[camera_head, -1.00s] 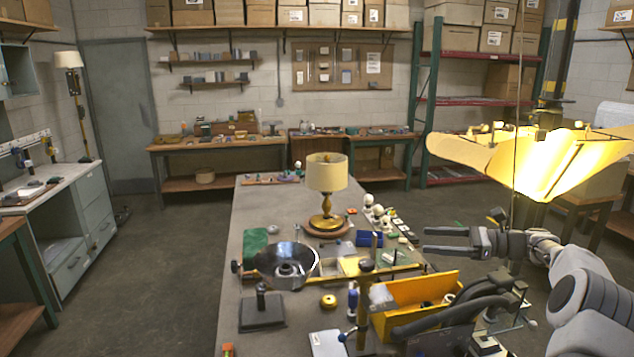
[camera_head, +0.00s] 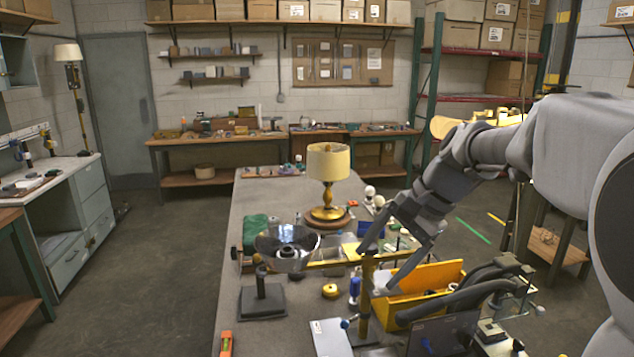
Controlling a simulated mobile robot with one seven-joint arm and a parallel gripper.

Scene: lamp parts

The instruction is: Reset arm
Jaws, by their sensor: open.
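My gripper (camera_head: 385,270) is open and points down and to the left over the workbench (camera_head: 262,205). Its fingers are spread above the yellow toolbox area, one near the top of a brass post (camera_head: 366,300). I see nothing between the fingers. The assembled lamp (camera_head: 328,180), with a cream shade and brass base, stands upright on a round wooden base on the bench, to the left of my gripper and apart from it.
A yellow open box (camera_head: 432,280) lies close under my gripper. The far left of the bench top is fairly clear.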

